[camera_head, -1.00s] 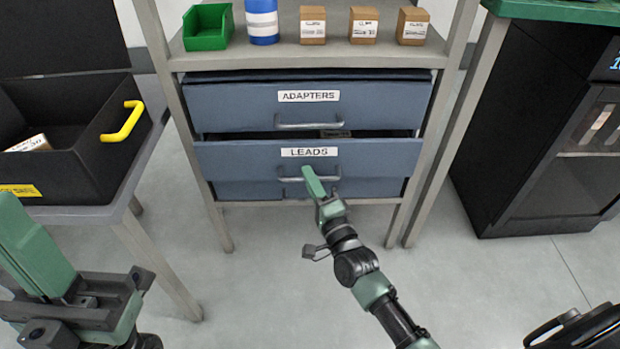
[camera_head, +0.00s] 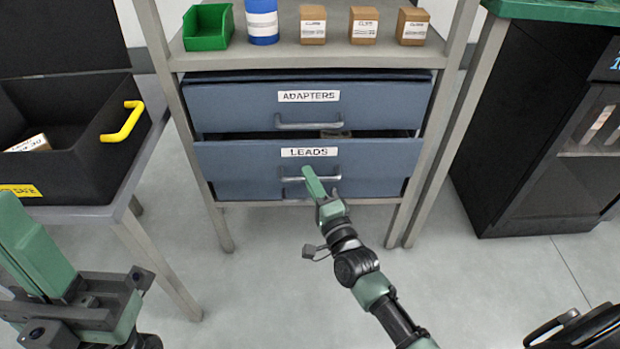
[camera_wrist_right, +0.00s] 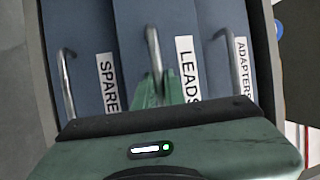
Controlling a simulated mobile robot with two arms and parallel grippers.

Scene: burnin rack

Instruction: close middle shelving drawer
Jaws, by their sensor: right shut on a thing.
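The middle drawer, labelled LEADS (camera_head: 235,162), is in the blue-grey shelving unit and stands out from the frame. A dark gap shows above its front. Its bar handle (camera_head: 292,179) also shows in the right wrist view (camera_wrist_right: 152,45). My right gripper (camera_head: 314,182) is shut on this handle; its green fingers also show in the right wrist view (camera_wrist_right: 155,90). My left gripper (camera_head: 35,250) is at the lower left, away from the drawers; its finger gap is not clear.
The ADAPTERS drawer (camera_head: 225,105) is above; the SPARES drawer (camera_wrist_right: 80,60) shows beside LEADS in the wrist view. A green bin (camera_head: 207,28), a blue-white cylinder and small boxes stand on the shelf above. A black case (camera_head: 95,160) is left, a dark cabinet (camera_head: 510,130) right.

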